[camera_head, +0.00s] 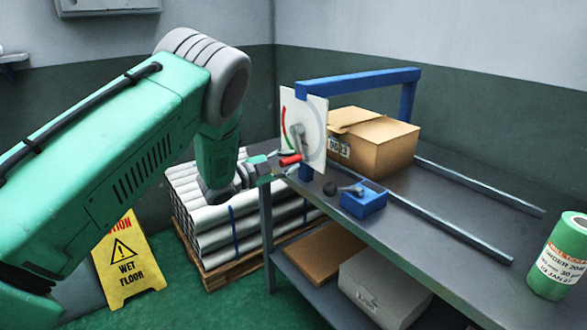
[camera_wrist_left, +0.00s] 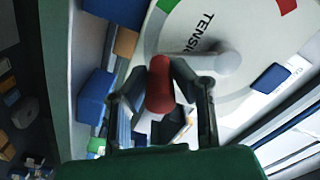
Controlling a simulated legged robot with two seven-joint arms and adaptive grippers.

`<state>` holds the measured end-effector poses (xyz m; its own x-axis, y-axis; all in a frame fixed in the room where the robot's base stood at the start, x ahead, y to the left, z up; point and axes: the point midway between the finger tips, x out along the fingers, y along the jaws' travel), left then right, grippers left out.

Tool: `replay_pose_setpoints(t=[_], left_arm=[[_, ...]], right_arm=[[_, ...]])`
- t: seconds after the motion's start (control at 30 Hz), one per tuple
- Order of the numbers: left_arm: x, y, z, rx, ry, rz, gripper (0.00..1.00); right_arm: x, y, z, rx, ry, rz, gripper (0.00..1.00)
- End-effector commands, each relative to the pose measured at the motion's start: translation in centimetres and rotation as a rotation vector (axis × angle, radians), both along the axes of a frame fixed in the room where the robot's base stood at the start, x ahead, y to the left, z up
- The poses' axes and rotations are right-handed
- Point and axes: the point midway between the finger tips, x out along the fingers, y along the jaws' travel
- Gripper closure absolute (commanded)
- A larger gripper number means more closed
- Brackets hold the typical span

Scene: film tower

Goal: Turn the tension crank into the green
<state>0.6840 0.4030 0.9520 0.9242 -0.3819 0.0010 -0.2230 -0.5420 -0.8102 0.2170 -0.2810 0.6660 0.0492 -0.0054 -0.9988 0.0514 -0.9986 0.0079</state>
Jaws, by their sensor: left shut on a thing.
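The tension dial (camera_head: 316,112) is a pale upright plate on the blue frame at the table's end. The wrist view shows its face (camera_wrist_left: 258,45) with part of the word TENSION, a green patch (camera_wrist_left: 167,4) and a red patch (camera_wrist_left: 287,5). The grey crank arm (camera_wrist_left: 190,54) runs from its hub to a red handle (camera_wrist_left: 159,85), which also shows in the head view (camera_head: 290,160). My left gripper (camera_head: 277,165) is shut on the red handle, a finger on each side of it. I cannot tell where the pointer stands. My right gripper is not in view.
A blue block with a black-knobbed lever (camera_head: 363,204) sits on the grey table beside the frame. Stacked rolls on a pallet (camera_head: 237,222) and a wet-floor sign (camera_head: 127,262) stand left.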

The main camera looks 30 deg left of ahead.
Motion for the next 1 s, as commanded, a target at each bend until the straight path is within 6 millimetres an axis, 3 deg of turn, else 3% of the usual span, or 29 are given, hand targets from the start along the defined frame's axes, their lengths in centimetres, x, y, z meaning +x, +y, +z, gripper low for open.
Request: replay_pose_setpoints(t=[0.4, 1.0], left_arm=[[1.1, 2.6, -1.3, 0.368, -0.147, -0.003, 1.0], [2.5, 6.0, -0.5, 0.831, -0.336, -0.002, 1.0]], right_arm=[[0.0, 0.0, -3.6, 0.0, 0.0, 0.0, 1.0], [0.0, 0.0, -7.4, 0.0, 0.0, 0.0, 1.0]])
